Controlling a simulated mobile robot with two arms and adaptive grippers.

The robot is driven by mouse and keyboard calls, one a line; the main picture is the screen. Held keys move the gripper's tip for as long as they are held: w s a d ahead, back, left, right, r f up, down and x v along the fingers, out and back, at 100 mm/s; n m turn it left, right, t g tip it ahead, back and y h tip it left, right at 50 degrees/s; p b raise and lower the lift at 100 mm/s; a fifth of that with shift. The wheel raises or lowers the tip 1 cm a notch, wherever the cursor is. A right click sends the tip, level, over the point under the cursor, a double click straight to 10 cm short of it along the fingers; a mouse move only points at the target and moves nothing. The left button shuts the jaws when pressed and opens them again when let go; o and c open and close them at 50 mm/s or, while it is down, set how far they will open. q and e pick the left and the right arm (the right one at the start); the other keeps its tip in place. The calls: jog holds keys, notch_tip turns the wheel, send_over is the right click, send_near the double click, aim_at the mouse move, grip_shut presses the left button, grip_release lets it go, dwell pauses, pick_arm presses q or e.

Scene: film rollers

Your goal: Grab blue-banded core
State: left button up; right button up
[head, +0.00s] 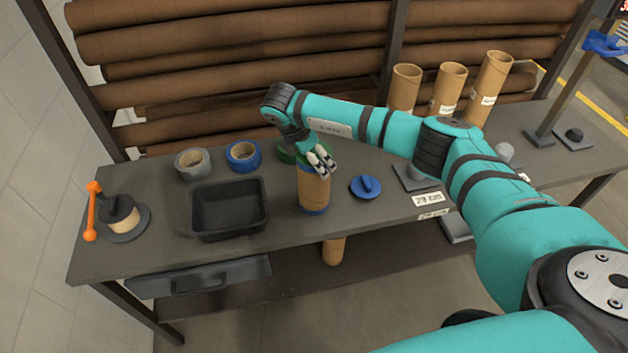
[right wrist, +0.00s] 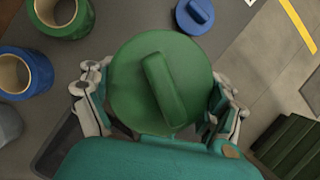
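In the right wrist view a round green cap (right wrist: 160,80) with a bar handle lies between the fingers of my right gripper, one finger on each side. The cap hides what is below it, and I cannot tell if the fingers press on anything. My left gripper is not in view.
A black tray (head: 228,209) is left of the core, with grey (head: 192,163) and blue (head: 243,155) tape rolls behind it. A blue cap (head: 366,187) lies to the right. Several cardboard tubes (head: 447,88) stand at the back. An orange-handled device (head: 92,212) is far left.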

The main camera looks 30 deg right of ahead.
jog(key=shift+c, duration=0.9)
jog(key=shift+r, duration=0.2)
